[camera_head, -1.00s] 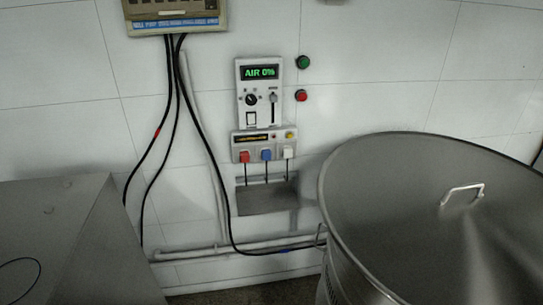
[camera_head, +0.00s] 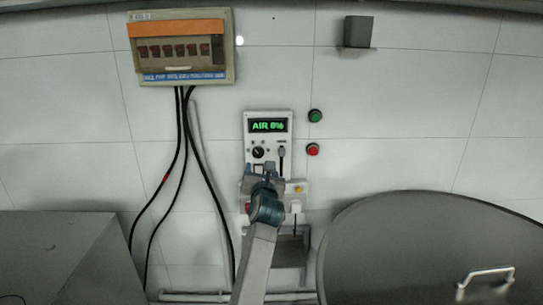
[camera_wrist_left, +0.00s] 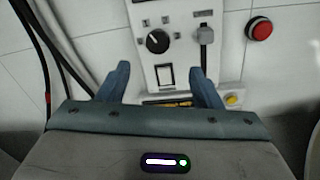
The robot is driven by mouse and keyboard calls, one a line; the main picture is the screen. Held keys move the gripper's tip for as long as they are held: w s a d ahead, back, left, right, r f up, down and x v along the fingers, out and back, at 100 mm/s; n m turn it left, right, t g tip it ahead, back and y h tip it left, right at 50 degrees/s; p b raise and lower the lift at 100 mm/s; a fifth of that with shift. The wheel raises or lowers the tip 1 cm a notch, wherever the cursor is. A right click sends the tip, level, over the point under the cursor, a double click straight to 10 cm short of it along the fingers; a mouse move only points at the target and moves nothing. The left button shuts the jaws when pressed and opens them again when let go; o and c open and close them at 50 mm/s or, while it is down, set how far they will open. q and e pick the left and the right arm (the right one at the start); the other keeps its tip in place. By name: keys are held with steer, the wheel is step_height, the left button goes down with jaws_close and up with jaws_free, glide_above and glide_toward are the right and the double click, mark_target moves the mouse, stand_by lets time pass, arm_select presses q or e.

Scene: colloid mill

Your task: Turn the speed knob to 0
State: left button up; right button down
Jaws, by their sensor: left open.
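My left gripper (camera_head: 261,171) is in front of the panel's lower part, just below the knob. In the left wrist view its two blue fingers (camera_wrist_left: 157,80) are spread apart and empty, on either side of a rocker switch (camera_wrist_left: 164,76). The fingers do not touch the knob. My right gripper is not in view.
A slider lever (camera_wrist_left: 205,42) is right of the knob. Green (camera_head: 315,116) and red (camera_head: 313,149) buttons are on the wall at right. A breaker box (camera_head: 180,50) with cables hangs upper left. A large metal vessel (camera_head: 430,240) stands lower right, a grey cabinet (camera_head: 60,255) lower left.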

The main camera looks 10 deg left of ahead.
arm_select(q)
steer(key=p, duration=0.1)
glide_toward(258, 154)
steer(key=w, duration=0.2)
steer(key=p+x, duration=0.1)
steer(key=x, duration=0.3)
steer(key=shift+w+a, duration=0.1)
steer(key=shift+a, duration=0.15)
steer(key=shift+x, duration=0.9)
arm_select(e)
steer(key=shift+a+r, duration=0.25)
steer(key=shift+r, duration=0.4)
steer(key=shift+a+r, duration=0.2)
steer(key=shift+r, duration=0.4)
arm_select(q)
steer(key=shift+a, duration=0.1)
steer(key=shift+c, duration=0.5)
steer(key=c, duration=0.9)
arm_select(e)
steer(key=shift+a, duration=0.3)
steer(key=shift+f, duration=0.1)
